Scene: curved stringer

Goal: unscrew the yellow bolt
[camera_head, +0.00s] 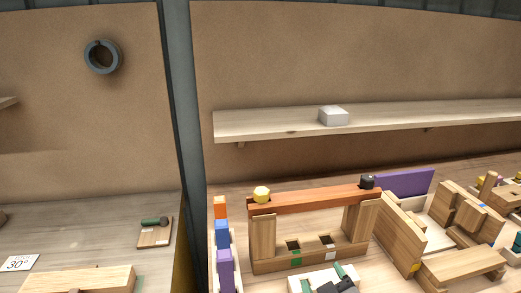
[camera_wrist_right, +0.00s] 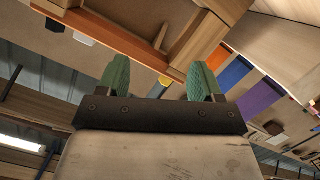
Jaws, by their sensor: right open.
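The yellow bolt (camera_head: 262,193) has a faceted head and sits upright on the left end of a reddish-brown beam (camera_head: 315,200). The beam lies across two upright wooden posts. A black bolt (camera_head: 367,182) sits at the beam's right end. My right gripper (camera_head: 322,278) is at the bottom edge of the head view, in front of the frame and lower than the bolt. Its green fingers are apart and empty, also in the right wrist view (camera_wrist_right: 160,80). My left gripper is not in view.
Orange (camera_head: 220,207), blue (camera_head: 222,234) and purple (camera_head: 225,268) blocks stand in a row left of the frame. Wooden parts and a purple panel (camera_head: 405,184) crowd the right. A shelf (camera_head: 270,123) with a white box (camera_head: 333,116) hangs behind, above the beam.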

